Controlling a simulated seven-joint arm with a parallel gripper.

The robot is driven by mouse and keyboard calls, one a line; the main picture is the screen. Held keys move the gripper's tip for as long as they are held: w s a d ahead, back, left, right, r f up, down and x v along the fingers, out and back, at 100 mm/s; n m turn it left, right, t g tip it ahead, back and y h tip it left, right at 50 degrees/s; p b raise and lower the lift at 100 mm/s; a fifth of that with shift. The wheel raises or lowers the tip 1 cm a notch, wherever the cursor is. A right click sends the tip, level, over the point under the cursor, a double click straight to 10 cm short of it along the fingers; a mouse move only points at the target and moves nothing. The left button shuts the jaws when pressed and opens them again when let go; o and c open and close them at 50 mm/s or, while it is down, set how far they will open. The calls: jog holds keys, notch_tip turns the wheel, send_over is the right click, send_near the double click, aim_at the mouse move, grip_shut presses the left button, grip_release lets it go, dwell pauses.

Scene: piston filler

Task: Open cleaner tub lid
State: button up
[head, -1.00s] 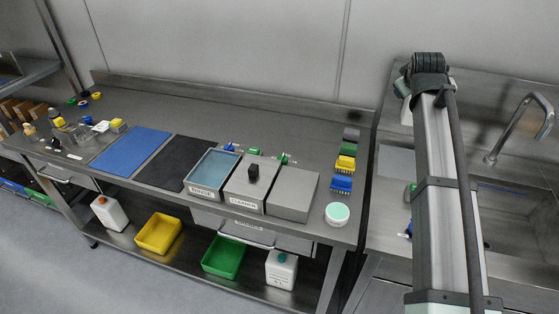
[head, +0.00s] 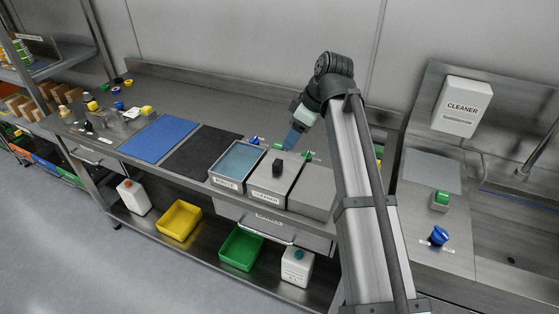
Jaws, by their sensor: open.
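The cleaner tub (head: 263,197) stands on the steel bench, with a label on its front. Its flat grey lid (head: 262,180) is on, and a black knob (head: 277,168) stands up from the lid. My gripper (head: 289,146) is above and just behind the knob, pointing down, apart from it. It is open; its fingertips are small and hard to make out here, and I see nothing held.
An open rinse tub (head: 237,165) with bluish liquid stands left of the cleaner tub. A third grey-topped tub (head: 314,190) is to the right, partly behind my arm. Black (head: 203,153) and blue mats (head: 160,138) lie further left. Small coloured items sit behind the tubs.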

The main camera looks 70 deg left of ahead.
aim_at(279, 162)
jog(key=x, duration=1.2)
jog(key=shift+w+f, duration=0.1)
jog(key=shift+w, duration=0.05)
grip_shut()
dwell(0.3)
